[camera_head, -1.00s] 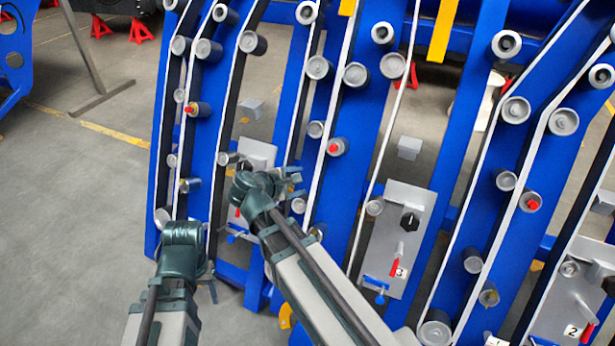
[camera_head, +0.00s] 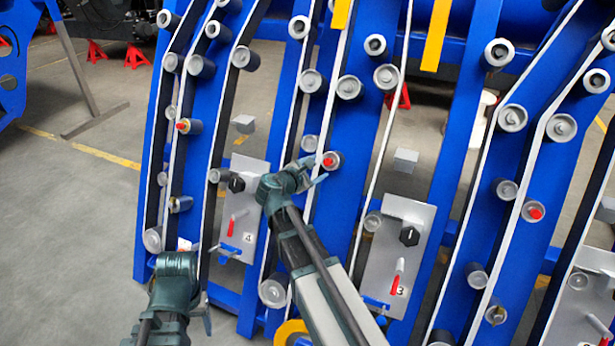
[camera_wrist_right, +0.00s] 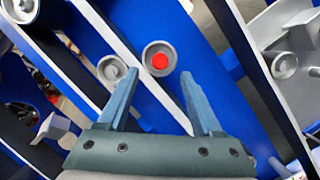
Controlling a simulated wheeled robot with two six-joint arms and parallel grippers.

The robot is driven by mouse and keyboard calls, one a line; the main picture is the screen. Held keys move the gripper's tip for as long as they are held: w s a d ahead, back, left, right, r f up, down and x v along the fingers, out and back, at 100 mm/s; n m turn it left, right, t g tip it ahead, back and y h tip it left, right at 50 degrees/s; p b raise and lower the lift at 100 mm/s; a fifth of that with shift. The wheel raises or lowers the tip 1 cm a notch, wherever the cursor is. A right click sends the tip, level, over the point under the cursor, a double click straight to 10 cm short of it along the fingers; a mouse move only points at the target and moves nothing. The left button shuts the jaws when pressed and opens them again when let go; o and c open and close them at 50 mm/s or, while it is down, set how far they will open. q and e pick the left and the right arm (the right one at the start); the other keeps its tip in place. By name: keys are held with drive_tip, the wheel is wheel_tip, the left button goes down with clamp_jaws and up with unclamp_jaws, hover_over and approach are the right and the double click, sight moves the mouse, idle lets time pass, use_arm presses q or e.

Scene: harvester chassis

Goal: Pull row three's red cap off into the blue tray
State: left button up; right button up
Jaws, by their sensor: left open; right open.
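A red cap (camera_head: 330,161) sits on the end of a grey roller on a blue upright, left of the panel marked 3 (camera_head: 386,262). It also shows in the right wrist view (camera_wrist_right: 159,62), just ahead of and between the fingertips. My right gripper (camera_head: 311,174) is open and empty at this roller, with its fingers (camera_wrist_right: 160,76) not closed on the cap. My left gripper (camera_head: 203,285) is open, low at the left, away from the cap and partly hidden by its own wrist. I cannot make out a blue tray.
Other red caps show on rollers at the left (camera_head: 182,127) and right (camera_head: 535,213). The panel marked 4 (camera_head: 241,210) stands left of my right arm. Grey rollers and white-edged blue uprights crowd around my right gripper. Open floor (camera_head: 75,220) lies at the left.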

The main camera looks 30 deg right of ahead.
sight(326, 163)
drive_tip(key=shift+b+x, duration=0.6)
drive_tip(key=shift+x, duration=2.2)
drive_tip(key=shift+s, duration=0.1)
clamp_jaws()
